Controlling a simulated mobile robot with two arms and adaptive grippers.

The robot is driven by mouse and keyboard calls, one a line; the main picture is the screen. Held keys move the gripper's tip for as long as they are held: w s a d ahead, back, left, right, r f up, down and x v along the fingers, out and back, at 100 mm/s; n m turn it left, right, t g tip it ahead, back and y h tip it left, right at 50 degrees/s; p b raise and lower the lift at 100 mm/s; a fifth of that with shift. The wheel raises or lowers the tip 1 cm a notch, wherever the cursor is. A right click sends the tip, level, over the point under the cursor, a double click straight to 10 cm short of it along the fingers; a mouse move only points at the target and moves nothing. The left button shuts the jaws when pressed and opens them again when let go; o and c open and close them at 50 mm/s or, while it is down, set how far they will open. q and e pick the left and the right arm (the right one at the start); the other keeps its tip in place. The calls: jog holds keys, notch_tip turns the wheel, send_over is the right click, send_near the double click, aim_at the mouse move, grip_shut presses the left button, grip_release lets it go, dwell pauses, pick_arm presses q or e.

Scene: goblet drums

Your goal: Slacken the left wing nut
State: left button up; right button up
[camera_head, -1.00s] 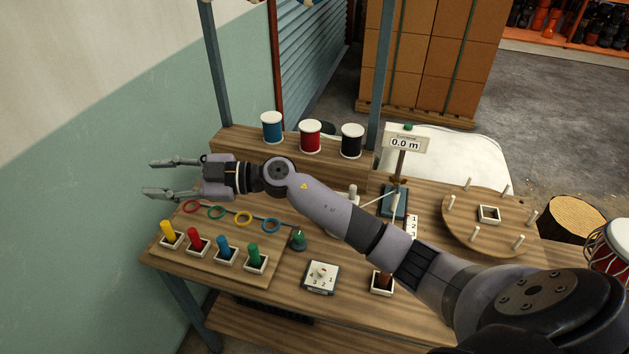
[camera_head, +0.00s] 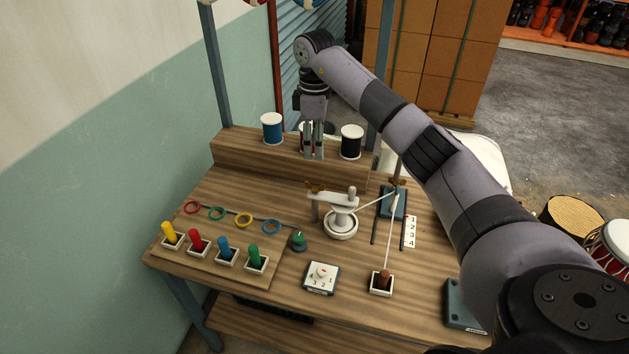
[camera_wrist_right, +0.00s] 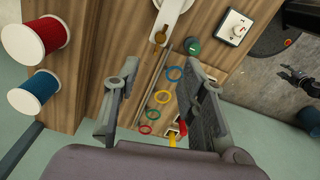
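The left wing nut (camera_head: 315,187) is a small brass piece on the left end of a white arm above a round white base. It also shows in the right wrist view (camera_wrist_right: 160,38), beyond my fingertips. A second brass wing nut (camera_head: 397,183) sits on the blue stand to the right. My right gripper (camera_head: 313,155) points down in front of the red spool, above and behind the left wing nut, apart from it. Its fingers are spread and empty in the wrist view (camera_wrist_right: 160,75). A dark gripper at that view's right edge (camera_wrist_right: 298,78) seems to be my left one; its opening is unclear.
Blue (camera_head: 272,128), red and black (camera_head: 351,142) spools stand on the raised back shelf. Coloured pegs and rings, a green knob (camera_head: 299,241) and a white dial box (camera_head: 320,277) lie nearer. A cord runs from the round base to the blue stand.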

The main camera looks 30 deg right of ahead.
aim_at(315, 188)
notch_tip(315, 188, down, 13)
jog(key=p, duration=0.2)
jog(key=shift+f+p, duration=0.1)
jog(key=shift+p, duration=0.25)
jog(key=shift+c, duration=0.3)
grip_shut()
